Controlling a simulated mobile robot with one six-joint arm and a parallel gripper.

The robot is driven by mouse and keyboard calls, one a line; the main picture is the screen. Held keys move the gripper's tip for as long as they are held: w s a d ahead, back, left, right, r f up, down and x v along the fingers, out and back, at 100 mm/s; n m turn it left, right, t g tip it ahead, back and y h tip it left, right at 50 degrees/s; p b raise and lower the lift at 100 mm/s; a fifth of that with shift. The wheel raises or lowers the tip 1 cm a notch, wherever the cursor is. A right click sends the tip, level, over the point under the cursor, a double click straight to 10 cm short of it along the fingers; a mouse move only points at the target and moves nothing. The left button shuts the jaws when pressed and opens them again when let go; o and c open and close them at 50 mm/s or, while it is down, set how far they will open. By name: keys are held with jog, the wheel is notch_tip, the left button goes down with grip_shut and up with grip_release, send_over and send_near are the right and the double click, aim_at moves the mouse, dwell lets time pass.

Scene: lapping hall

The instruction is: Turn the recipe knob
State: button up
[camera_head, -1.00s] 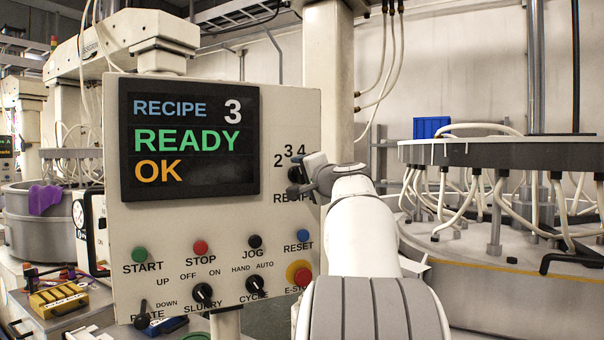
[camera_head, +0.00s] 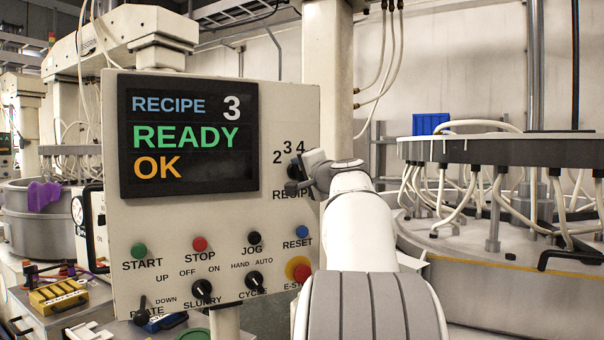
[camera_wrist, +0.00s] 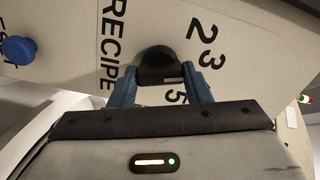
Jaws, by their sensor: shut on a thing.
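The recipe knob (camera_wrist: 158,62) is black and round, on the cream panel (camera_head: 215,225), with the digits 2, 3 and 5 around it in the wrist view. My gripper (camera_wrist: 160,82) is shut on the knob, one blue finger on each side. In the head view my gripper (camera_head: 297,180) reaches the panel's right edge and hides most of the knob. The digits 2, 3 and 4 show above it there. The screen (camera_head: 189,137) reads RECIPE 3, READY, OK.
A blue reset button (camera_head: 302,231) and a red emergency stop (camera_head: 299,270) sit below the knob. Start, stop and jog buttons and several selector switches fill the lower panel. A large lapping machine (camera_head: 480,255) with white hoses stands at the right.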

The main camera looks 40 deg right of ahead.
jog(key=shift+m, duration=0.3)
jog(key=shift+f+m+p, duration=0.1)
jog(key=shift+m+p, duration=0.4)
jog(key=shift+m, duration=3)
jog(key=o, duration=1)
